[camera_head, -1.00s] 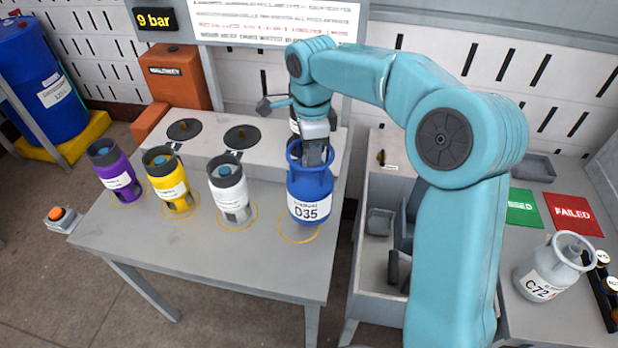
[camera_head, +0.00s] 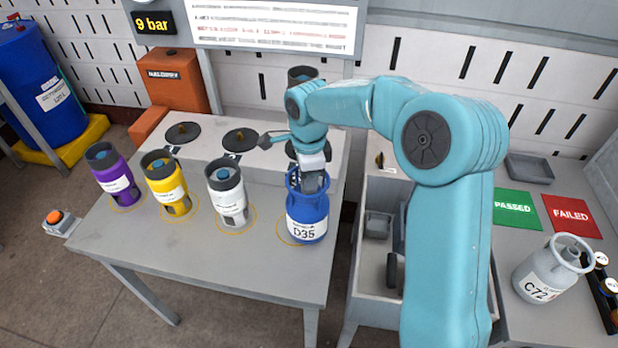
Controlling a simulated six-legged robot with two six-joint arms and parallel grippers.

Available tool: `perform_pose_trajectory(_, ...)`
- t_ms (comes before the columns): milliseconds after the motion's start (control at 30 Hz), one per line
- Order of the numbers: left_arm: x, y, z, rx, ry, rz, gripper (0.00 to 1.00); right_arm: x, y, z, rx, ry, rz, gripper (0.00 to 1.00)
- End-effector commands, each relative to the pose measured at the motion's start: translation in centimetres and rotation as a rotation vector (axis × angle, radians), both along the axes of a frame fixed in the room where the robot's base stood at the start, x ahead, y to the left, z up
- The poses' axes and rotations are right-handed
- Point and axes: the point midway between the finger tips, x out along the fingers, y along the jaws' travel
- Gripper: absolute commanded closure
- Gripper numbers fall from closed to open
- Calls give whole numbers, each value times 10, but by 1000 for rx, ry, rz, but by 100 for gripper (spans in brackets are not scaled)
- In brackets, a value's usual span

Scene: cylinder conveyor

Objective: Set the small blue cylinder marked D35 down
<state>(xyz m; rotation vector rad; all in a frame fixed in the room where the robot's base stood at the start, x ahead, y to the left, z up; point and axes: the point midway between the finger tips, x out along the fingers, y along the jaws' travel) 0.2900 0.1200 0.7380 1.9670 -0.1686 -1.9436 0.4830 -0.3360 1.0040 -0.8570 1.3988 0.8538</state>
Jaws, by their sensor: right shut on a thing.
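The blue cylinder marked D35 (camera_head: 307,217) is upright at the right end of the grey table, over a yellow ring marked on the top. Its base covers much of the ring and looks at or very near the table surface; I cannot tell if it touches. My right gripper (camera_head: 312,182) points down into the cylinder's top collar and is shut on it; the collar partly hides the fingertips. My left gripper is not in view.
White (camera_head: 228,192), yellow (camera_head: 167,185) and purple (camera_head: 112,177) cylinders stand in rings to the left. A grey cylinder C72 (camera_head: 545,272) stands at the right, near green PASSED (camera_head: 516,209) and red FAILED (camera_head: 571,215) mats. An open grey bin (camera_head: 372,288) lies right of the table.

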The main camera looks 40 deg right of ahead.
Motion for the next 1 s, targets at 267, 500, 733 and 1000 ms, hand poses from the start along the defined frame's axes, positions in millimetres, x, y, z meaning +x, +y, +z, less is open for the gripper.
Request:
perform_pose_trajectory(267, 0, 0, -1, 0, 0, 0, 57, 0, 0, -1, 0, 0, 0, 42)
perform_pose_trajectory(500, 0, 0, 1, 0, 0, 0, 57, 1, 0, 21, -2, -4, 0, 42)
perform_pose_trajectory(733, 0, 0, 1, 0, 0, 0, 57, 1, 0, 77, -1, -6, 0, 42)
perform_pose_trajectory(1000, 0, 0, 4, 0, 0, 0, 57, 1, 0, 117, -1, -2, 0, 42)
